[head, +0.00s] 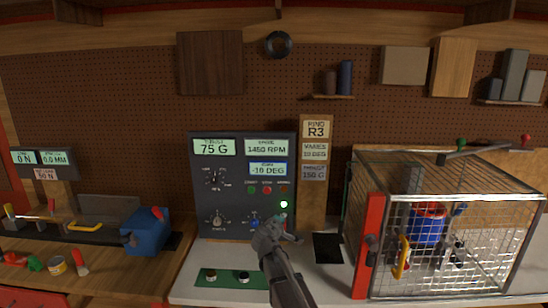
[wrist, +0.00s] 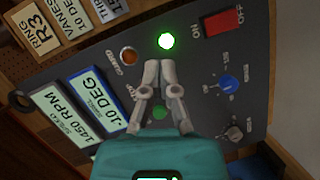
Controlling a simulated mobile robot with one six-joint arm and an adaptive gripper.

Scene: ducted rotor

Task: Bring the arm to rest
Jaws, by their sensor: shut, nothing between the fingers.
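My gripper (head: 283,217) is shut and empty. In the head view it is in front of the lower right of a dark control panel (head: 205,180), just below a lit green lamp (head: 284,204). The wrist view shows the two closed fingers (wrist: 163,66) pointing at the panel face, with the lamp (wrist: 166,41) just beyond their tips. I cannot tell whether the tips touch the panel. My arm hides part of the panel's lower right. The displays read 75 G, 1450 RPM and -10 DEG.
A wire cage (head: 450,195) with a red post (head: 368,245) stands at right, with a blue and red part (head: 427,225) inside. A wooden sign post (head: 314,195) reads R3. A blue block-like device (head: 146,232) sits at left. A green plate (head: 222,277) lies in front.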

